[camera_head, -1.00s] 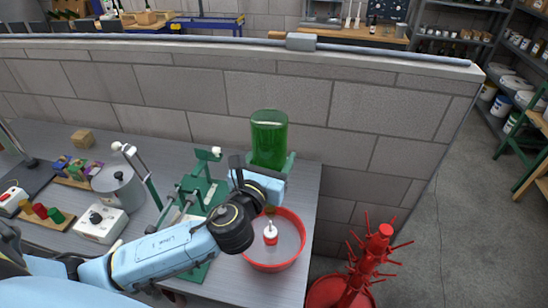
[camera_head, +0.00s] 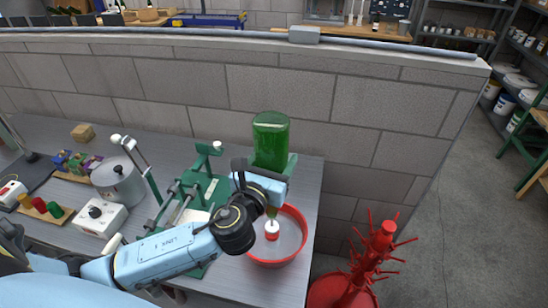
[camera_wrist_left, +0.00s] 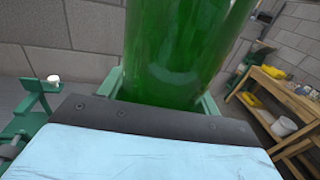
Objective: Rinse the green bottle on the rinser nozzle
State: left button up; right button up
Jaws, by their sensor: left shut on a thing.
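The green bottle (camera_head: 271,140) is upside down, its base up and its neck (camera_head: 272,211) pointing down. My left gripper (camera_head: 274,170) is shut on the bottle's body. The wrist view shows the green glass (camera_wrist_left: 185,50) between the green fingers. The neck's mouth is at the top of the nozzle, and the nozzle's thin tip no longer shows. I cannot tell exactly how far the tip is inside. My right gripper is not in view.
A green bench machine (camera_head: 200,195) stands just left of the basin. A steel pot (camera_head: 118,183) and a white control box (camera_head: 96,216) are farther left. A block wall (camera_head: 340,100) runs behind the bench. A red spiked rack (camera_head: 375,262) stands to the right.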

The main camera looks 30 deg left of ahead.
pick_arm(q)
jog(key=shift+f, duration=0.1)
dwell(0.6)
jog(key=shift+f+b, duration=1.25)
jog(key=shift+f, duration=0.65)
jog(key=shift+f, duration=0.1)
jog(key=shift+f, duration=0.25)
jog(key=shift+f, duration=0.25)
